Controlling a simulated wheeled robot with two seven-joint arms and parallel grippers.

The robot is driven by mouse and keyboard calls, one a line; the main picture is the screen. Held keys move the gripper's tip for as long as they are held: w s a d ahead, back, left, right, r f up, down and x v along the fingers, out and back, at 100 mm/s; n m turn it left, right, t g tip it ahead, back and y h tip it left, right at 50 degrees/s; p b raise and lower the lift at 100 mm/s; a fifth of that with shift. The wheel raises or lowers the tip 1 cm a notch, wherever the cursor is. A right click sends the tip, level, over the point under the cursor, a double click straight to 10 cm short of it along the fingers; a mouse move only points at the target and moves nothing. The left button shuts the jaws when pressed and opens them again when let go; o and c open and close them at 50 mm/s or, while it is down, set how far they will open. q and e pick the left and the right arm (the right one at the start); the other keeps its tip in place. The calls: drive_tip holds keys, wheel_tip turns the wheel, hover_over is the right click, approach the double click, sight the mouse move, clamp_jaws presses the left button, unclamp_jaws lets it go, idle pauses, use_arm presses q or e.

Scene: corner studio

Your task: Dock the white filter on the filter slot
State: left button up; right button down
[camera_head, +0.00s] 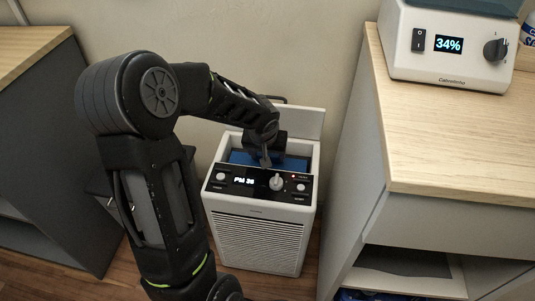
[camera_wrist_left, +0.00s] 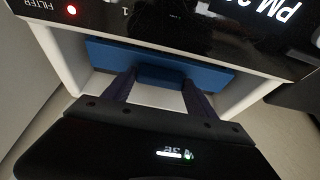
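A white box unit (camera_head: 258,235) with a dark control panel stands on the floor between two cabinets, its top open. A blue piece (camera_head: 240,157) lies in the opening; in the left wrist view this blue bar (camera_wrist_left: 215,77) has a darker blue tab at its middle. A pale surface (camera_wrist_left: 156,97) shows between my fingers; I cannot tell if it is the white filter or the unit's inside. My left gripper (camera_head: 266,160) points down into the opening. Its spread fingers (camera_wrist_left: 160,88) reach the tab; whether they clasp it is unclear. My right gripper is out of view.
A white upright panel (camera_head: 306,122) rises behind the opening. A wooden-topped cabinet (camera_head: 455,140) stands close on the right, bearing a white device (camera_head: 450,50) showing 34%. A grey cabinet (camera_head: 45,150) stands on the left. A red light (camera_wrist_left: 71,10) glows beside the FILTER label.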

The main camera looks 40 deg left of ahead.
use_arm(q)
drive_tip(key=o, duration=0.4)
drive_tip(key=shift+r, duration=0.1)
drive_tip(key=shift+r+p, duration=0.2)
drive_tip(key=shift+p, duration=0.15)
drive_tip(key=p+v, duration=0.4)
drive_tip(key=v, duration=0.7)
drive_tip(key=shift+s+d+r, duration=0.1)
drive_tip(key=shift+s+r, duration=0.15)
drive_tip(key=shift+r, duration=0.05)
